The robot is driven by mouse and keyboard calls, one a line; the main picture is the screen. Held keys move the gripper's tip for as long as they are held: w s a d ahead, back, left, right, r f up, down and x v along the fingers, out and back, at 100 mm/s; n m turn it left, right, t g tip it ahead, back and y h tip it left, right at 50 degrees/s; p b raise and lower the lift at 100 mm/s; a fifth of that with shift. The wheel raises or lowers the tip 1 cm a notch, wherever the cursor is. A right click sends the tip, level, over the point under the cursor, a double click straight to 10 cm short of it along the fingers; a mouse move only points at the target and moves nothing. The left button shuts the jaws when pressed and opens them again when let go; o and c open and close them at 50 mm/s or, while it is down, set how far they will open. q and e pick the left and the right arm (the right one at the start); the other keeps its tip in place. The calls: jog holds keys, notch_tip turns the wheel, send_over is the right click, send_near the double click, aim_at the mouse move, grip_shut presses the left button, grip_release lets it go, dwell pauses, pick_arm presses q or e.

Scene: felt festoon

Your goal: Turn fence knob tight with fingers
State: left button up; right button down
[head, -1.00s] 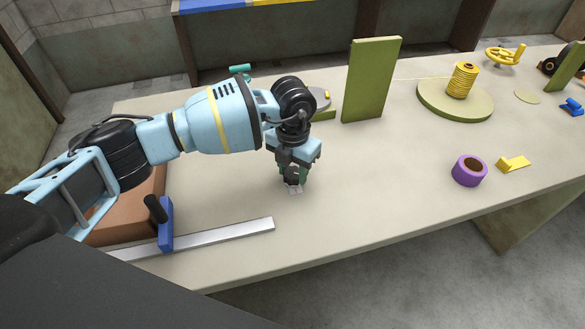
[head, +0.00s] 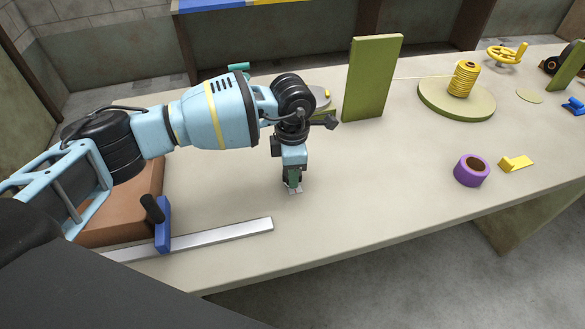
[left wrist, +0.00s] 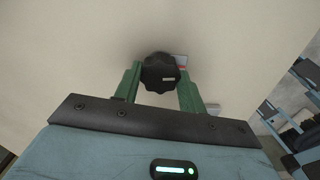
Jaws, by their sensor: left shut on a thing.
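A small pale plate shows at the foot of the knob. My right gripper is not in view.
A metal bar (head: 220,240) with a blue black-handled block (head: 163,228) lies at the front left. A green upright board (head: 371,78) stands behind the gripper. A purple tape roll (head: 471,170) and yellow piece (head: 516,163) lie right. The middle table is clear.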

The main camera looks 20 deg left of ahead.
pick_arm(q)
jog(key=shift+m, duration=0.6)
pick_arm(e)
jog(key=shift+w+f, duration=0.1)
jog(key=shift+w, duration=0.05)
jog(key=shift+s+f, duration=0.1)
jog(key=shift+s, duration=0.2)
pick_arm(q)
jog(key=o, duration=1)
jog(key=shift+c, duration=0.2)
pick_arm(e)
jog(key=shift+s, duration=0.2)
pick_arm(q)
jog(key=shift+r, duration=0.1)
notch_tip(320, 180, up, 7)
jog(key=shift+f, duration=0.15)
jog(key=shift+r, duration=0.5)
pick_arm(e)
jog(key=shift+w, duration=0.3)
